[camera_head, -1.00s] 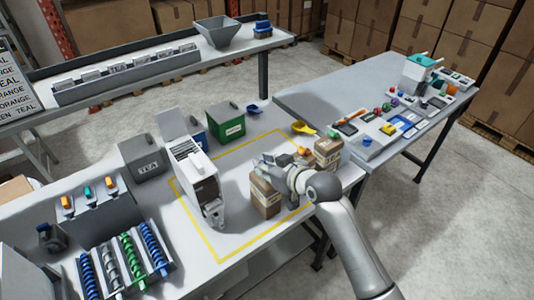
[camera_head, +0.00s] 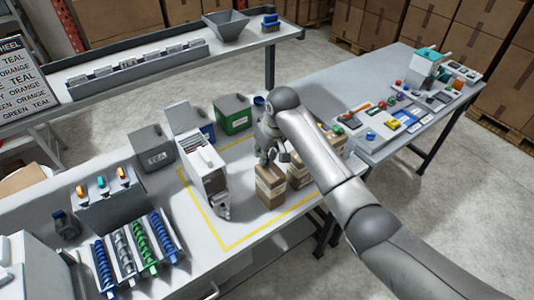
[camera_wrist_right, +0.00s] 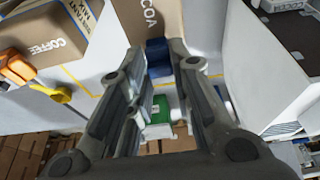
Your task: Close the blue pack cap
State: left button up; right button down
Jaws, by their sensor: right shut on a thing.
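The cocoa pack (camera_head: 270,187) is a brown upright box inside the yellow outline on the table. In the right wrist view its printed brown side (camera_wrist_right: 152,20) is at the top. The blue cap (camera_wrist_right: 157,58) shows at the pack's edge between my right fingers; in the head view it is hidden. My right gripper (camera_wrist_right: 156,75) is shut on the blue cap. In the head view the right gripper (camera_head: 272,155) is directly over the pack, fingers downward. Whether the cap sits fully closed cannot be told. My left gripper is not in view.
The coffee pack (camera_wrist_right: 60,35) with an orange cap (camera_wrist_right: 18,68) stands beside it, partly behind my arm in the head view. A white dispenser (camera_head: 205,168) stands close on the left. Green (camera_head: 233,115) and grey (camera_head: 152,148) bins are behind. A yellow scoop (camera_wrist_right: 62,94) lies nearby.

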jog(key=shift+w+a+f+g+h+b, duration=0.15)
jog(key=shift+g+h, duration=0.15)
jog(key=shift+g, duration=0.15)
jog(key=shift+w+f+g+h+b, duration=0.15)
jog(key=shift+g+h, duration=0.15)
jog(key=shift+g, duration=0.15)
jog(key=shift+s, duration=0.1)
jog(key=c, duration=1.3)
grip_release()
jog(key=shift+r, duration=0.1)
jog(key=r, duration=1.2)
jog(key=shift+s+d, duration=0.25)
jog(key=shift+s, duration=0.05)
jog(key=shift+f, duration=0.1)
